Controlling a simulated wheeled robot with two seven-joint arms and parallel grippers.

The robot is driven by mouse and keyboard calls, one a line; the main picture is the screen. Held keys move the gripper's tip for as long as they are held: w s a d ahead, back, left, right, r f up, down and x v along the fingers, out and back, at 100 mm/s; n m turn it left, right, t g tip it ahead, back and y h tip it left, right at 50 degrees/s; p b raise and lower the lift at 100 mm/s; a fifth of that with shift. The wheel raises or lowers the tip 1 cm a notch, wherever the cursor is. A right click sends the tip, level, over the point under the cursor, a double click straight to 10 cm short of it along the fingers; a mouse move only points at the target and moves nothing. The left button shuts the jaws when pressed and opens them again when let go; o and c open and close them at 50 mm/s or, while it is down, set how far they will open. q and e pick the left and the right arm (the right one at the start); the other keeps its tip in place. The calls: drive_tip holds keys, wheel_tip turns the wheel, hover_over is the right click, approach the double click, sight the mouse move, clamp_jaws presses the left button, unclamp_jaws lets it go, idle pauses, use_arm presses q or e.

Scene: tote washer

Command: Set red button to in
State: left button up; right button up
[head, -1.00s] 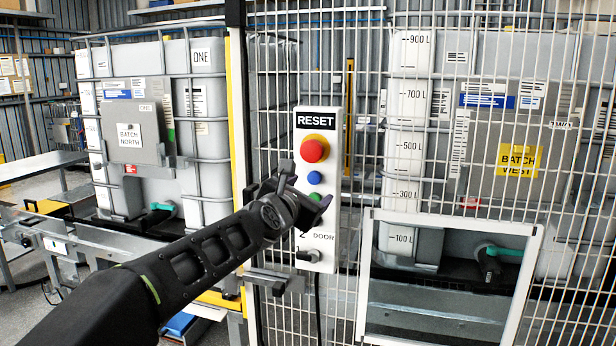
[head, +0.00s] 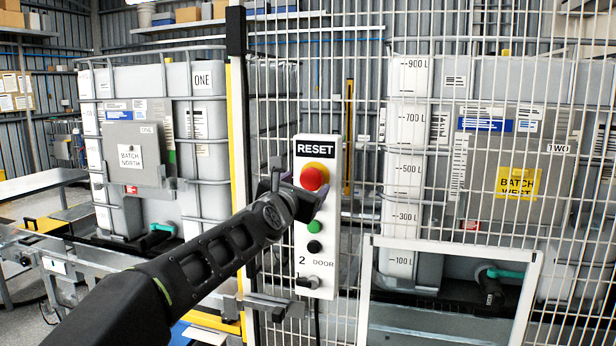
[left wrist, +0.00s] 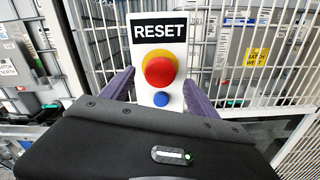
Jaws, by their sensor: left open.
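The red button (head: 312,178) is a round mushroom head on a yellow collar, on a white control panel (head: 328,215) under a RESET label (head: 317,148). It also shows in the left wrist view (left wrist: 159,71), standing out from the panel. My left gripper (head: 304,188) is in front of the panel, just below the red button in the head view. In the left wrist view its two fingers (left wrist: 152,88) are apart, either side of the panel below the button, with nothing between them. I cannot tell if a finger touches the panel. My right gripper is not in view.
A blue button (left wrist: 161,99) sits below the red one. Further down are a green button (head: 314,227), a black button (head: 313,247) and a black DOOR switch (head: 308,282). A wire mesh fence (head: 450,60) stands around the panel. A white-framed opening (head: 368,300) is at the right.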

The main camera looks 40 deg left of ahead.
sight(312, 179)
use_arm(q)
drive_tip(key=shift+w+a+r+p, duration=0.1)
drive_tip(key=shift+w+a+p, duration=0.1)
drive_tip(key=shift+w, duration=0.15)
drive_tip(key=shift+w+a+r+p, duration=0.1)
drive_tip(key=shift+w+p, duration=0.05)
drive_tip(key=shift+w, duration=0.2)
drive_tip(key=shift+w+a+f, duration=0.15)
drive_tip(key=shift+w+f, duration=0.05)
drive_tip(key=shift+w, duration=0.4)
clamp_jaws()
